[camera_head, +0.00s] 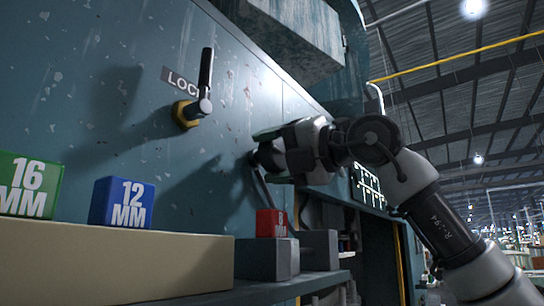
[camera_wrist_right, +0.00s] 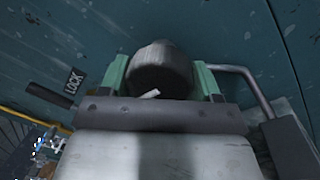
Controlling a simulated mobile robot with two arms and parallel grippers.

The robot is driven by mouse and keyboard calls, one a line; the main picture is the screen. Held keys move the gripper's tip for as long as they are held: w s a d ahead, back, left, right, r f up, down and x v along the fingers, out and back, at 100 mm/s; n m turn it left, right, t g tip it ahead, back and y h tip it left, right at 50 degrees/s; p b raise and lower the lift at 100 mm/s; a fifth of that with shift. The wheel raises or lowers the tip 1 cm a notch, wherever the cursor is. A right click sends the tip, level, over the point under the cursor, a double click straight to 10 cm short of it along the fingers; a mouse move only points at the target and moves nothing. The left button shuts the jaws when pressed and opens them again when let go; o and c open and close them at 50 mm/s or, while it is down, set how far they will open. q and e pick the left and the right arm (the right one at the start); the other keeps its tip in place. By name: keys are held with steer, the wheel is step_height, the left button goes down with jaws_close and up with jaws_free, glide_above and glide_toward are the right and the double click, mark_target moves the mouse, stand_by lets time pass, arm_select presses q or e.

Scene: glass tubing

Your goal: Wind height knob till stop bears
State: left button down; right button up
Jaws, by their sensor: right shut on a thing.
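The height knob (camera_wrist_right: 165,68) is a dark round knob with a small pale pointer mark, on the teal machine panel (camera_head: 225,100). In the right wrist view it sits between the green fingers of my right gripper (camera_head: 263,150), which is shut on it. In the head view the gripper largely hides the knob. A red 8 MM block (camera_head: 271,223) is by grey metal blocks (camera_head: 268,258) below the gripper; I cannot tell whether anything bears on it. My left gripper is out of view.
A black lever (camera_head: 206,80) on a yellow collar stands upright by the LOCK label (camera_head: 178,80). Green 16 MM (camera_head: 30,185) and blue 12 MM (camera_head: 123,203) blocks are by a beige ledge (camera_head: 110,268). A bent grey rod (camera_wrist_right: 252,82) runs close beside the gripper.

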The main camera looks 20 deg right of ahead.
steer(key=o, duration=0.9)
steer(key=shift+d, duration=0.1)
steer(key=shift+s+d, duration=0.2)
steer(key=shift+s, duration=0.05)
steer(key=b+v, duration=0.3)
steer(key=v, duration=0.7)
steer(key=shift+d, duration=0.1)
steer(key=shift+s, duration=0.1)
